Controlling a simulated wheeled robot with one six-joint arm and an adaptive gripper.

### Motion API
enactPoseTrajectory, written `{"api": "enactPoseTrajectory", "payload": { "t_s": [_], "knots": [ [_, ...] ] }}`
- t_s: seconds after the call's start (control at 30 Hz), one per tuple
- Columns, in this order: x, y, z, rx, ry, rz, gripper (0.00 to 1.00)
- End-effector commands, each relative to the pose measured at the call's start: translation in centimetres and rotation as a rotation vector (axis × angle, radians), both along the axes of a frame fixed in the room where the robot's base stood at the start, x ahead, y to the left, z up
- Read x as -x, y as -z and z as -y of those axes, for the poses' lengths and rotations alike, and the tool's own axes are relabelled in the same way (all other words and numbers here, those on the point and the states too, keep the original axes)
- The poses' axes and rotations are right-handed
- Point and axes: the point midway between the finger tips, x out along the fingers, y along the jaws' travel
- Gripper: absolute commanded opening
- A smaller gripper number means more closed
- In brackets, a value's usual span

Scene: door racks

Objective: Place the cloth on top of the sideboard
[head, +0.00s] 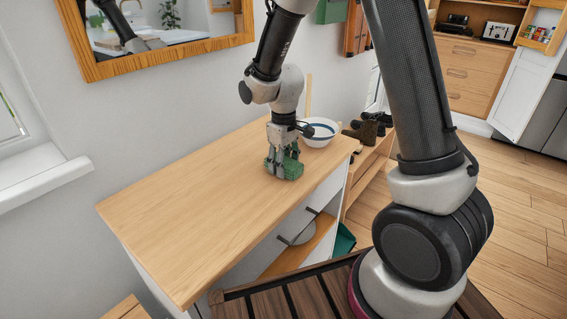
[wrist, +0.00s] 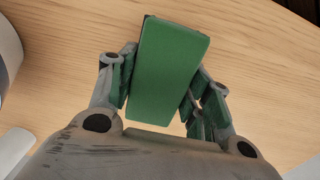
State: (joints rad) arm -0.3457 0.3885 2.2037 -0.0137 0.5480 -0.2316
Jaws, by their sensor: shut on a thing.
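The sideboard (head: 190,185) has a light wooden top and a white body, and stands against the wall. My gripper (head: 281,160) points down over the right part of its top. It is shut on the green cloth (head: 291,170), which looks like a folded, block-like piece. In the wrist view the cloth (wrist: 170,65) sits between the two fingers, with the wooden top behind it. The cloth is at or very close to the top; I cannot tell whether it touches. The fingers hide part of the cloth.
A white bowl with a blue band (head: 320,132) stands on the sideboard just right of my gripper. The left part of the top is clear. A framed mirror (head: 165,65) hangs above. A shoe rack (head: 368,170) with dark boots (head: 362,132) stands beyond the right end.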

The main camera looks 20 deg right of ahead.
Motion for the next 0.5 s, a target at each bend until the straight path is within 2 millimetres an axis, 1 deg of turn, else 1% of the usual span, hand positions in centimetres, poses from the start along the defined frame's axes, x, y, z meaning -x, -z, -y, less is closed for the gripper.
{"api": "enactPoseTrajectory", "payload": {
  "t_s": [0.33, 0.37, 0.43, 0.47, 0.5],
  "knots": [
    [-0.02, 0.36, 0.00, -0.001, 0.000, 0.001, 0.15],
    [-0.04, 0.31, -0.01, 0.000, 0.000, 0.002, 0.55],
    [-0.03, 0.30, -0.01, -0.001, 0.000, 0.002, 0.67],
    [-0.03, 0.29, -0.01, -0.001, 0.000, 0.001, 0.71],
    [-0.03, 0.29, -0.01, -0.001, 0.000, 0.001, 0.71]
  ]
}}
